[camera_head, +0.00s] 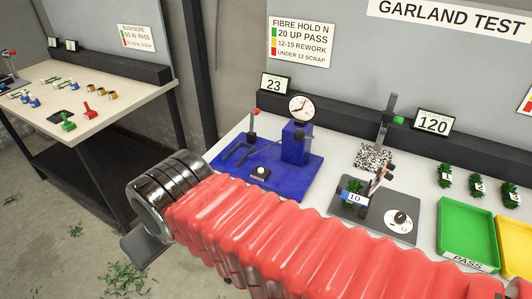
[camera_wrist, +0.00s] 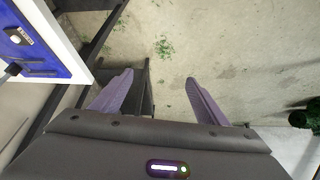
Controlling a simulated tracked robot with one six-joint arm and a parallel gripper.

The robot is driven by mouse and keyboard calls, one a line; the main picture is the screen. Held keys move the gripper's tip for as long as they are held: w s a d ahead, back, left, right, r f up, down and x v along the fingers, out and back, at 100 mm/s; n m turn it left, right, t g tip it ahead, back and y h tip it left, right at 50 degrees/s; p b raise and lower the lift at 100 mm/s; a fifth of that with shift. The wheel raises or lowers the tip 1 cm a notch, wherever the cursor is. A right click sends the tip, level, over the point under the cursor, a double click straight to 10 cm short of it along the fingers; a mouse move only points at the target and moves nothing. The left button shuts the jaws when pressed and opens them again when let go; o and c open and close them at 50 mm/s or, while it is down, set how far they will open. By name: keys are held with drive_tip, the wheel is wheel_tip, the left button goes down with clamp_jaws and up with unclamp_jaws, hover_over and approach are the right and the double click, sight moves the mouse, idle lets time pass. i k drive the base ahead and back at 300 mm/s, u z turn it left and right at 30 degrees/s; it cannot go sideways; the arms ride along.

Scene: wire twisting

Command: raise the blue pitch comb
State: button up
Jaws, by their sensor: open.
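No part is plainly recognisable as the blue pitch comb. A small blue piece marked 10 (camera_head: 354,197) stands by green sprigs on a grey fixture (camera_head: 376,222) with a dial marked 12; I cannot tell if it is the comb. A larger blue fixture (camera_head: 235,172) with a dial gauge stands to its left; its corner shows at upper left in the wrist view (camera_wrist: 48,52). My gripper (camera_wrist: 158,79) is open and empty, with purple fingers spread above the concrete floor, off the table and apart from both fixtures. My red-sleeved arm hides the table's front.
A green PASS tray (camera_head: 467,232) and a yellow tray (camera_head: 515,240) lie at right, with several green sprigs behind. A 23 card (camera_head: 274,85) and a 120 card (camera_head: 432,122) stand at the back. Another workbench (camera_head: 90,100) is at left.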

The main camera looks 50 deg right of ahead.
sight(350, 198)
drive_tip(key=z, duration=0.65)
drive_tip(key=k, duration=0.8)
drive_tip(key=z, duration=0.35)
drive_tip(key=i, duration=0.45)
